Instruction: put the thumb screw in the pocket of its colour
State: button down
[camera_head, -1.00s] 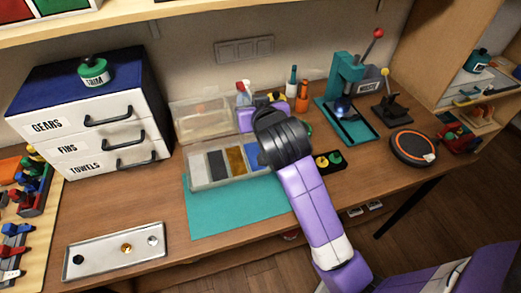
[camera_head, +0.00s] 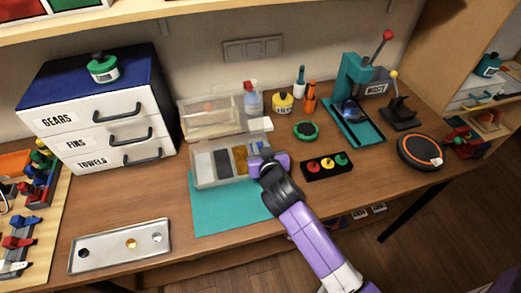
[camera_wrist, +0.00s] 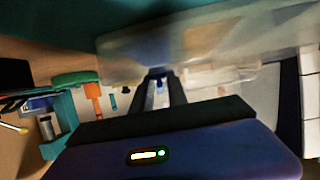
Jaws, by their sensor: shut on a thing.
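A clear organiser case (camera_head: 199,184) stands on the teal mat (camera_head: 215,212), with its lid raised behind. Its pockets show pale, black and gold floors, and a blue area at the right end is partly covered by my gripper. My gripper (camera_head: 258,152) is over the case's right end. In the wrist view my gripper (camera_wrist: 158,92) is shut on a small dark blue thing, seemingly the thumb screw (camera_wrist: 157,72). I cannot tell its height above the pocket. A metal tray (camera_head: 105,252) at front left holds dark, gold (camera_head: 131,244) and silver pieces.
A black box with red, yellow and green buttons (camera_head: 327,166) is right of my arm. Bottles (camera_head: 283,102), a green round item (camera_head: 306,130) and a teal press (camera_head: 355,95) stand behind. A drawer cabinet (camera_head: 100,115) is at left. The front middle of the desk is clear.

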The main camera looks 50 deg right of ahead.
jog(key=shift+f, duration=0.65)
jog(key=c, duration=1.6)
grip_release()
jog(key=shift+f, duration=0.1)
